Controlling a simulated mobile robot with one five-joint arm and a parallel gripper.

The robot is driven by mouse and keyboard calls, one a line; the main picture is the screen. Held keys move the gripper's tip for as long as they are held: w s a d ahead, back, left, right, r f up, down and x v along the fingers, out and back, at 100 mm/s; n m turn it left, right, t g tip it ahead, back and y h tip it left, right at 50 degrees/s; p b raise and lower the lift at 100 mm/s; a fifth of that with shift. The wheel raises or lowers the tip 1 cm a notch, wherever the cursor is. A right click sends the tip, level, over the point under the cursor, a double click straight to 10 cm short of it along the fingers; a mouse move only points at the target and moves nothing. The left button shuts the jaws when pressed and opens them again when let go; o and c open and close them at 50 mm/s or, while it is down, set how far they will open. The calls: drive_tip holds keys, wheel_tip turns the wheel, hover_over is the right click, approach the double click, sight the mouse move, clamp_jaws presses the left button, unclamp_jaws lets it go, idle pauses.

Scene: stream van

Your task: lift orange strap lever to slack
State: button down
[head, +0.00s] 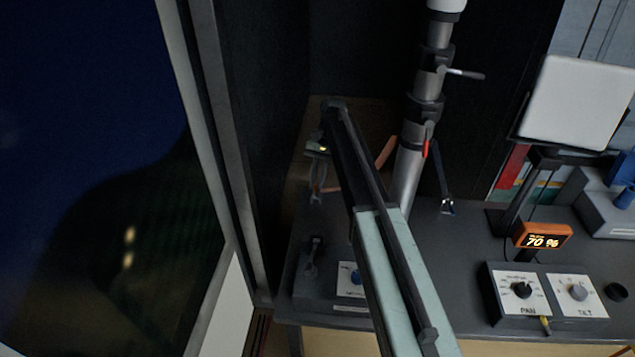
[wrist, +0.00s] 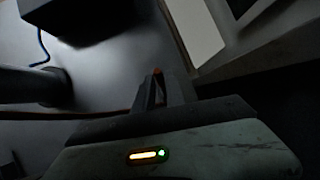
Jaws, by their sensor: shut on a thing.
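My gripper (head: 316,194) hangs at the end of my arm, left of the mast, in the head view. In the wrist view its fingers (wrist: 160,90) are close together, with a small orange-red bit of the orange strap lever (wrist: 156,71) at their tips. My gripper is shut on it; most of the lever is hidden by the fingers. An orange strap piece (head: 385,153) slants behind my arm, between it and the mast. My arm hides part of the strap. Whether the strap is taut or slack cannot be told.
The grey mast (head: 408,175) stands just right of my arm, with a red lever (head: 425,148) on a clamp. A PAN and TILT control box (head: 545,292) and an orange 70 % display (head: 542,236) sit on the desk at right. A window frame (head: 230,150) is at left.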

drive_tip(key=shift+w, duration=0.1)
drive_tip(key=c, duration=1.4)
unclamp_jaws()
drive_tip(key=shift+r, duration=0.1)
drive_tip(key=p+v, duration=0.6)
drive_tip(key=v, duration=0.1)
drive_tip(key=shift+w+d+r+p, duration=0.1)
drive_tip(key=shift+r+p, duration=0.15)
drive_tip(key=shift+p, duration=0.1)
